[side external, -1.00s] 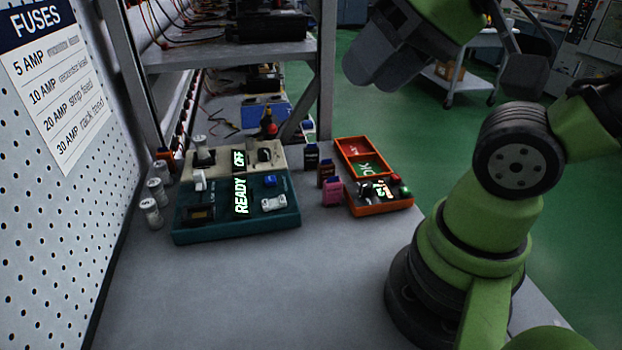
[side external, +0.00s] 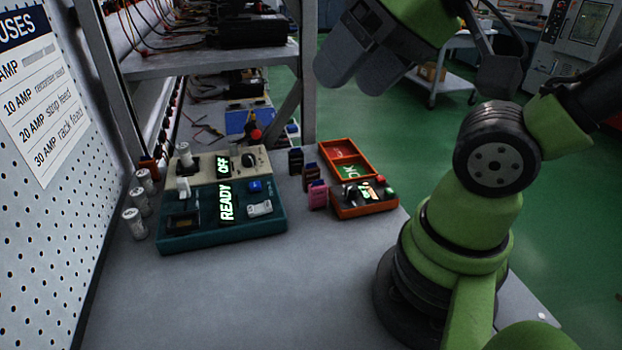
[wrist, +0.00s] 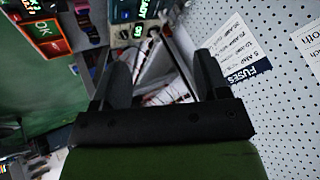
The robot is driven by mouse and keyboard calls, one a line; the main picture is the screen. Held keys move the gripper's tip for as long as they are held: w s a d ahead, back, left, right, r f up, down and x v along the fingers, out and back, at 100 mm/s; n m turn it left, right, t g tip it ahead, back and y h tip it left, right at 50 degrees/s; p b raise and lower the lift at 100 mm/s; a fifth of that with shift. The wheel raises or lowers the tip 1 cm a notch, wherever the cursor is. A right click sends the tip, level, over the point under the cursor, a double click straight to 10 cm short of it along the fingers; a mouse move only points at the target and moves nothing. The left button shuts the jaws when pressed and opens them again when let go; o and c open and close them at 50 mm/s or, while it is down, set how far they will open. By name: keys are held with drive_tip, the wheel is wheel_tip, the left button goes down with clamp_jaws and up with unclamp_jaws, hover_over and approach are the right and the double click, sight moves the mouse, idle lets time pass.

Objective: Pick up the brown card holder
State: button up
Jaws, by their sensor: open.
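The dark brown card holder (side external: 312,176), with a blue card top, stands upright on the grey bench in the side external view. It stands between a black card holder (side external: 296,160) behind it and a pink one (side external: 318,196) in front. My gripper (side external: 352,84) hangs well above the bench, to the right of the holders in the picture, touching nothing. In the wrist view, my gripper's (wrist: 162,64) two fingers are apart with nothing between them. Small card holders show near that view's top left, but I cannot clearly tell the brown one there.
An orange tray (side external: 368,158) with a switch box sits right of the holders. The teal READY box (side external: 222,238) and beige OFF box (side external: 262,161) are left, with several white cylinders (side external: 134,224). A metal rack (side external: 308,80) rises behind; the front bench is clear.

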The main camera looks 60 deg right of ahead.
drive_tip(key=w+d+f+m+g+h, duration=0.2)
drive_tip(key=w+d, duration=0.3)
drive_tip(key=w, duration=0.3)
drive_tip(key=m+g, duration=0.2)
drive_tip(key=g, duration=0.3)
approach(311, 167)
drive_tip(key=shift+a+f, duration=0.15)
drive_tip(key=shift+a, duration=0.05)
drive_tip(key=f, duration=0.5)
drive_tip(key=shift+d+f, duration=0.35)
drive_tip(key=shift+d, duration=0.05)
drive_tip(key=f, duration=0.6)
drive_tip(key=shift+a, duration=0.3)
drive_tip(key=c, duration=1)
